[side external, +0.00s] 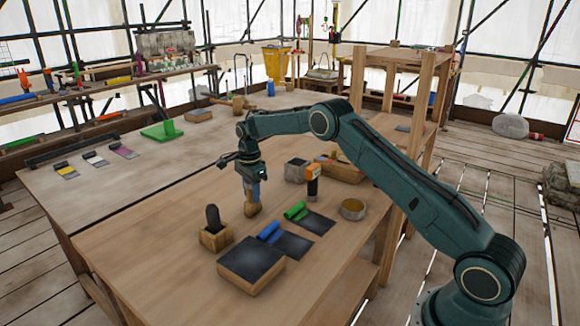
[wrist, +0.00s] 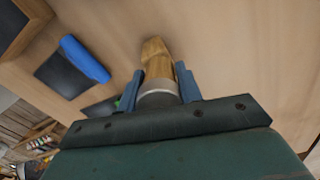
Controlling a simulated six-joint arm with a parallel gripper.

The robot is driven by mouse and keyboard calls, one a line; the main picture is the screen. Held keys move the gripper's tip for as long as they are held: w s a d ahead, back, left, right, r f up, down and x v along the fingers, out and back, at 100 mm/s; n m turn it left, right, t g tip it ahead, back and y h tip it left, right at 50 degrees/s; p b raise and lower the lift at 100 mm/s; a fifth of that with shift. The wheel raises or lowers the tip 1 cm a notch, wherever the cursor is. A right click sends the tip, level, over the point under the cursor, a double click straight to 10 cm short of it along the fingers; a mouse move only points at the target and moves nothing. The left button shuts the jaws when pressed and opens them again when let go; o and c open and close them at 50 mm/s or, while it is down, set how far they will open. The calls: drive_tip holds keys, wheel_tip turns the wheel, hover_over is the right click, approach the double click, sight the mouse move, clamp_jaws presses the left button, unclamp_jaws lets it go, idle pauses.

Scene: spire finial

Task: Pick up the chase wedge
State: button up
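The chase wedge is a pale wooden piece with a grey collar. In the wrist view the chase wedge (wrist: 156,50) points away from the camera, with its collar between my fingers. My gripper (wrist: 161,76) has one blue finger close against each side of it and appears shut on it. In the side view my gripper (side external: 253,190) points down, and the wooden end of the wedge (side external: 252,210) shows below the fingers, at or just above the bench top. Whether it touches the bench is unclear. Its upper end is hidden by my gripper.
A wooden block with a dark upright tool (side external: 213,220) stands to the left. A blue roll (side external: 270,232), a green roll (side external: 296,210) and a dark-topped block (side external: 250,262) lie in front. An orange-topped tool (side external: 313,178) and a round tin (side external: 353,209) stand to the right.

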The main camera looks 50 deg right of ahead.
drive_tip(key=shift+r, duration=0.1)
wheel_tip(320, 180, up, 20)
idle(1.0)
drive_tip(key=shift+s+f, duration=0.15)
drive_tip(key=shift+f, duration=0.1)
idle(0.7)
drive_tip(key=s+a+f, duration=0.1)
drive_tip(key=s+f, duration=0.4)
drive_tip(key=s, duration=0.5)
drive_tip(key=s+a+f, duration=0.1)
drive_tip(key=s+f, duration=0.4)
drive_tip(key=s, duration=0.5)
drive_tip(key=shift+s+a+f, duration=0.2)
drive_tip(key=shift+s+a, duration=0.15)
drive_tip(key=shift+f, duration=0.2)
drive_tip(key=shift+f, duration=2.3)
